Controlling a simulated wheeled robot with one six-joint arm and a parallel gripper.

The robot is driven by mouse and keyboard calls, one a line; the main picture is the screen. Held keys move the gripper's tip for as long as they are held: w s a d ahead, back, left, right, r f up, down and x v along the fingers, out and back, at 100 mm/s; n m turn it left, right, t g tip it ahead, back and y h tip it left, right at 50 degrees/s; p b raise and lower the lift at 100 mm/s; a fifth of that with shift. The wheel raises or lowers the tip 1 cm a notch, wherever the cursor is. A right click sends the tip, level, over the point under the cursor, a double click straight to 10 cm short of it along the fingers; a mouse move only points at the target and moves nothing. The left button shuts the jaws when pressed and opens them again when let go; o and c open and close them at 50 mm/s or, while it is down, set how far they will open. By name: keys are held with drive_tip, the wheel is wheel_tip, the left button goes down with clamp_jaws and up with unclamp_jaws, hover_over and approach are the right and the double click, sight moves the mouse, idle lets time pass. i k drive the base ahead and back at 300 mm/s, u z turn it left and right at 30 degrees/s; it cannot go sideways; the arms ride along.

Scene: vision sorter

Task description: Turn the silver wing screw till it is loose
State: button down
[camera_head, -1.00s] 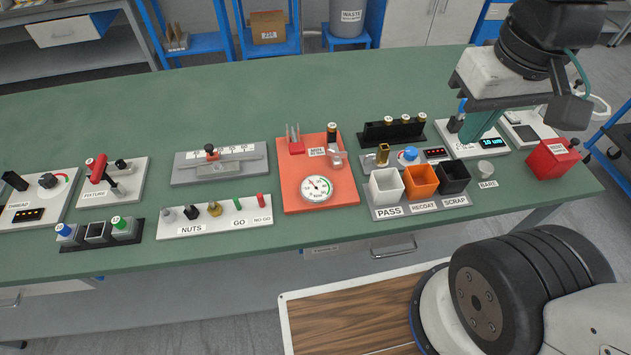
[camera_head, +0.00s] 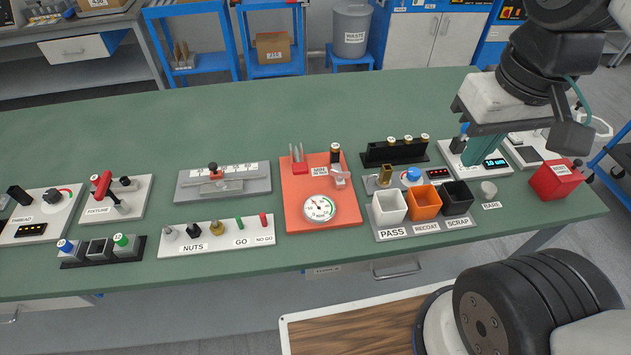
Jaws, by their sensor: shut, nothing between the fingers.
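I cannot single out the silver wing screw with certainty. A small silver fitting (camera_head: 341,179) stands on the orange plate (camera_head: 350,215), below a black-bodied part with a pale top (camera_head: 335,154); its shape is too small to tell. My gripper (camera_head: 484,160) hangs at the right, its teal fingers together and empty. It appears in front of the white unit with the lit display (camera_head: 470,165), well to the right of the orange plate. I cannot tell whether the fingers touch that unit.
A dial gauge (camera_head: 320,207) and a red block with silver prongs (camera_head: 298,162) share the orange plate. White, orange and black bins (camera_head: 389,206) stand to its right. A scale fixture (camera_head: 245,184) and nut board (camera_head: 217,245) lie to its left. The green table's back is clear.

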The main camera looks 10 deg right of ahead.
sight(340, 176)
drive_tip(key=k, duration=1)
drive_tip(key=z, duration=0.9)
drive_tip(key=i, duration=0.85)
drive_tip(key=u, duration=1.45)
